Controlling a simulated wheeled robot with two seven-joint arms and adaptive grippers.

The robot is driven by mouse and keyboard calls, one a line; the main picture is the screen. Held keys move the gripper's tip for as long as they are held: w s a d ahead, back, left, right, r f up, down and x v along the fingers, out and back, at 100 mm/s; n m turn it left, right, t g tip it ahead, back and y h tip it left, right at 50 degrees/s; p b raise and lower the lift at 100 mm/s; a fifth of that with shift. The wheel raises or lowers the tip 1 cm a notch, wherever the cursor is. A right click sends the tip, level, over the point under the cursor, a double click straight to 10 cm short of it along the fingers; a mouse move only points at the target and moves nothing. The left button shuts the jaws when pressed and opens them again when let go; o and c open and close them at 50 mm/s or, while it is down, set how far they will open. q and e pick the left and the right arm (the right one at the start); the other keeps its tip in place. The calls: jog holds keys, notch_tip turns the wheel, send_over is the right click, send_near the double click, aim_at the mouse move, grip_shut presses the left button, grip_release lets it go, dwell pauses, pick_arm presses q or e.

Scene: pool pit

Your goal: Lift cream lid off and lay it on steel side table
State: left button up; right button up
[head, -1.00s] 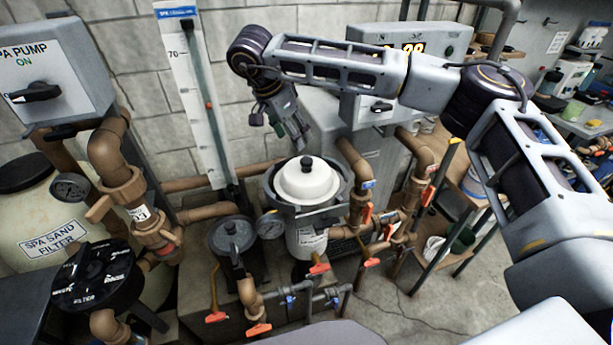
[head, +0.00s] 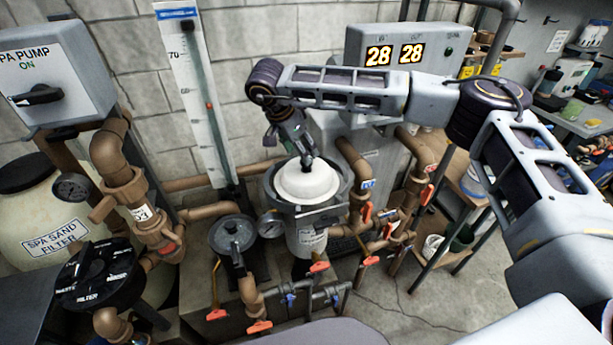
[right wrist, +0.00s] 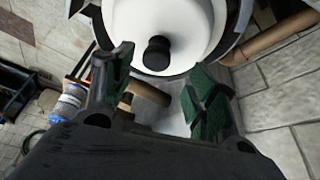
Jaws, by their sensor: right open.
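The cream lid (head: 307,184) sits on top of the canister in the middle of the head view, inside a grey rim. Its black knob is partly hidden by my right gripper in that view. In the right wrist view the lid (right wrist: 190,22) is at the top, with the black knob (right wrist: 158,53) clear to see. My right gripper (head: 305,160) is just above the lid at the knob. In the right wrist view its green-padded fingers (right wrist: 158,92) are apart, with the knob ahead of and between them, not gripped. My left gripper is not in view.
Brown pipes with orange-handled valves (head: 367,212) stand close on the canister's right. A grey round-lidded strainer (head: 232,235) is on its left. A tall scale (head: 195,95) leans on the block wall behind. A bench (head: 590,118) with bottles is at far right.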

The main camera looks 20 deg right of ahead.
aim_at(307, 172)
jog(key=shift+s+p+x, duration=0.15)
jog(key=shift+p+x, duration=0.2)
jog(key=shift+x, duration=0.6)
jog(key=shift+s+p+x, duration=0.15)
jog(key=shift+p+x, duration=0.2)
jog(key=shift+x, duration=0.6)
jog(key=shift+w+d+f, duration=0.1)
jog(key=shift+d+f, duration=0.2)
jog(key=shift+f, duration=0.3)
jog(key=shift+c, duration=0.3)
grip_shut()
